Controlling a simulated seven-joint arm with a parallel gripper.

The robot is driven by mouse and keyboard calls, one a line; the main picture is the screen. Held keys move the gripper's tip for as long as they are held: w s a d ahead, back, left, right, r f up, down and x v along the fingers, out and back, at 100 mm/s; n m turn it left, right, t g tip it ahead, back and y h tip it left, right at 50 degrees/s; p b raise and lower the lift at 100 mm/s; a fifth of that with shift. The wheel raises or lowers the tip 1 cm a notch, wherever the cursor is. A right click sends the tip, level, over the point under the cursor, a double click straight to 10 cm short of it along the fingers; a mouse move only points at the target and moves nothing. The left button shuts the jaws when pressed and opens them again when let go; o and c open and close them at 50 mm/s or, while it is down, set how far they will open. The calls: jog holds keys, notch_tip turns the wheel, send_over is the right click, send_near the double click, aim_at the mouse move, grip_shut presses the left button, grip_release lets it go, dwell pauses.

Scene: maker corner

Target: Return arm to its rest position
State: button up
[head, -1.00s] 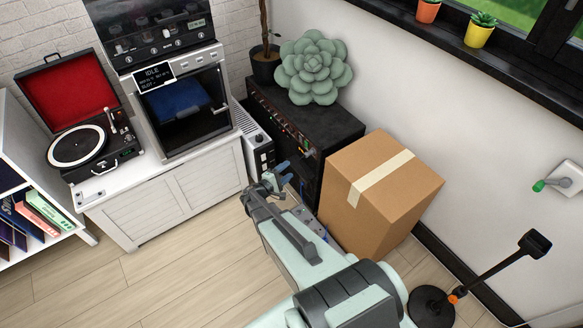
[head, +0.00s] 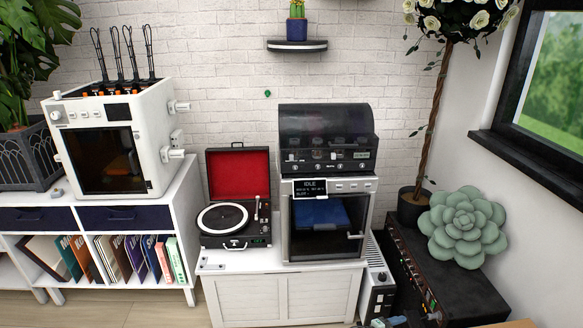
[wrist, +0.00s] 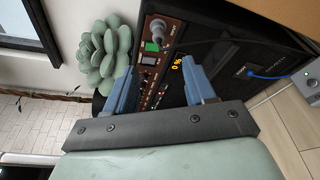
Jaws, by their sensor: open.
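My gripper (wrist: 162,78) is open and empty in the wrist view, its two blue-grey fingers apart. It faces the front panel of a black amplifier-like unit (wrist: 225,45), which has a knob, a green-lit switch and an orange display. The panel shows between and behind the fingers, and I see no clear contact. The rest of my arm is out of that view.
A white cabinet (head: 285,299) carries a record player (head: 234,240) and an oven-like machine (head: 327,222) marked IDLE. A green succulent (head: 464,228) and a potted tree (head: 412,207) are by the black unit. A cardboard box (head: 508,325) barely shows at the bottom right.

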jog(key=s+a+f+m+g+y, duration=0.3)
jog(key=s+a+f+g+y, duration=0.15)
jog(key=s, duration=0.35)
jog(key=s+a+f+m+g+y, duration=0.25)
jog(key=s+a+f+y, duration=0.2)
jog(key=s, duration=0.45)
jog(key=s+a+f+m+g+y, duration=0.1)
jog(key=s+a+y, duration=0.6)
jog(key=s+a, duration=1)
jog(key=s+m+g, duration=0.1)
jog(key=s+g, duration=0.1)
jog(key=s, duration=0.1)
jog(key=shift+s+g, duration=0.35)
jog(key=shift+g, duration=0.05)
jog(key=shift+a, duration=0.1)
